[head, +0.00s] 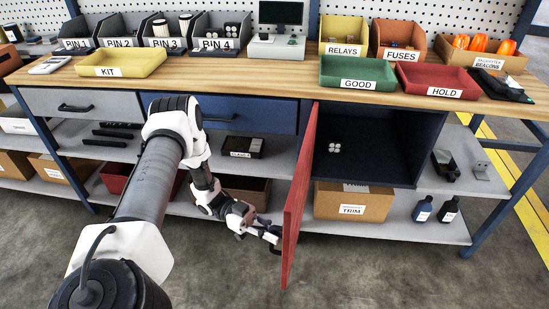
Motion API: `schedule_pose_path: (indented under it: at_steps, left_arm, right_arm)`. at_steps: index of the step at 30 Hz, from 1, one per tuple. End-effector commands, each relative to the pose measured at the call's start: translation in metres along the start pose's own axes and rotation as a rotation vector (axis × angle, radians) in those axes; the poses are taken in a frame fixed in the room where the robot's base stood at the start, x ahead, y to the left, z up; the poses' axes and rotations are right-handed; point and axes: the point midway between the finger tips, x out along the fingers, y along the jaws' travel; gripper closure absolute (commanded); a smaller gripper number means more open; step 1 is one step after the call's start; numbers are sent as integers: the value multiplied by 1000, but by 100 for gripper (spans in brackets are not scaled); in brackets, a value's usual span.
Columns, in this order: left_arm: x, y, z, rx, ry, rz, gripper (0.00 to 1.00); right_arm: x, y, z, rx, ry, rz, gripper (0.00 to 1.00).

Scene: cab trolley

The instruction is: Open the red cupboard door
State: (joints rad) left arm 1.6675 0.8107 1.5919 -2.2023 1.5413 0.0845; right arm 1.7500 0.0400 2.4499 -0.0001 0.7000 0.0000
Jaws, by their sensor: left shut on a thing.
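The red cupboard door (298,200) stands swung out toward me from the left side of its cupboard, seen nearly edge-on. The dark cupboard (370,150) is open, and several small white round items (335,148) sit inside. My left gripper (273,237) is at the left face of the door, near its lower front edge. It is shut on the door's handle, which the fingers mostly hide. My right gripper is not in view.
The workbench top (215,72) carries a yellow KIT tray (120,62), a green GOOD tray (357,72) and a red HOLD tray (445,78). Below the cupboard, a TRIM box (352,203) stands on the grey shelf (420,232). Clear floor lies in front.

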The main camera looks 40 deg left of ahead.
Motion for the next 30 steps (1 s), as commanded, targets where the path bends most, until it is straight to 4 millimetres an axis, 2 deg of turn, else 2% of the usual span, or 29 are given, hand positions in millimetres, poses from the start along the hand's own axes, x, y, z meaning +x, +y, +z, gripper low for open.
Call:
schedule_pose_path:
  at_steps: [2, 3, 4, 12, 16, 20, 27, 30]
  left_arm:
    - [0, 0, 0, 0, -1, -1, 100]
    - [0, 0, 0, 0, -1, -1, 80]
    - [0, 0, 0, 0, -1, -1, 75]
    - [0, 0, 0, 0, 0, 0, 75]
    - [-9, -1, 0, 2, 0, -3, 75]
    - [-34, -1, 1, 2, -2, -4, 75]
    - [-96, 0, 1, 0, -4, -3, 75]
    - [-112, 0, 1, 0, -2, -2, 75]
  right_arm:
    - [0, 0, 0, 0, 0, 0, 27]
    - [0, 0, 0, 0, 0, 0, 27]
    - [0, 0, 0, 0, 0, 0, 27]
    - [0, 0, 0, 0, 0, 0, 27]
    - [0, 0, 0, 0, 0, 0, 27]
    - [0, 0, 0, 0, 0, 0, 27]
    - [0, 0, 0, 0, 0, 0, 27]
    - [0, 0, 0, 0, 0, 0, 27]
